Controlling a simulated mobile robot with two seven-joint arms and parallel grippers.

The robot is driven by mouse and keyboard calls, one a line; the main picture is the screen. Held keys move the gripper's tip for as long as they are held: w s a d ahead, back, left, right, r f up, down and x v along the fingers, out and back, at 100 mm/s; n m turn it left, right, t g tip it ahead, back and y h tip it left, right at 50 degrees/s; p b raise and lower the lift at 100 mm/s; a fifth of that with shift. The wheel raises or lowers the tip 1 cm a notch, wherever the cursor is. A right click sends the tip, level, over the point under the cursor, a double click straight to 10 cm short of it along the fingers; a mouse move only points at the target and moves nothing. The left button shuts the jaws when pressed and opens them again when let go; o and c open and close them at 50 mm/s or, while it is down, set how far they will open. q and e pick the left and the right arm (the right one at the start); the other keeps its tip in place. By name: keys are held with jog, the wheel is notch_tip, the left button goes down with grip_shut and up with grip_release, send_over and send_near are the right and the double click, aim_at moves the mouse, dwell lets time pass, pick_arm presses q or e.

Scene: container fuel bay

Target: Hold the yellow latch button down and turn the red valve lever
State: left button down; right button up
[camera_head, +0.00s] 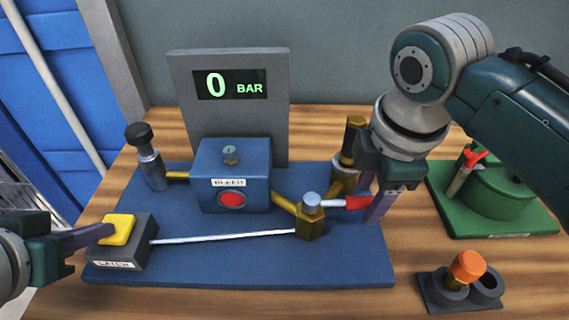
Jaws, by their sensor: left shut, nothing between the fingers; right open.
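The yellow latch button (119,229) sits on a dark box labelled LATCH (125,253) at the front left of the blue board. My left gripper (108,232) is shut and empty, its fingertips at the left edge of the button; whether the button is pressed down I cannot tell. The red valve lever (357,202) points right from the brass valve (311,220). My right gripper (378,203) is open at the lever's red end, its fingers pointing down. A finger hides the lever's tip, and I cannot tell whether they touch.
A blue box with a red button (231,199) stands mid-board before a grey panel with a display (230,84) reading 0 BAR. A white rod (225,236) runs from latch box to valve. A green unit (497,192) and an orange-capped holder (467,267) stand right.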

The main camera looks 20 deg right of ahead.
jog(key=shift+c, duration=0.3)
grip_shut()
dwell(1.0)
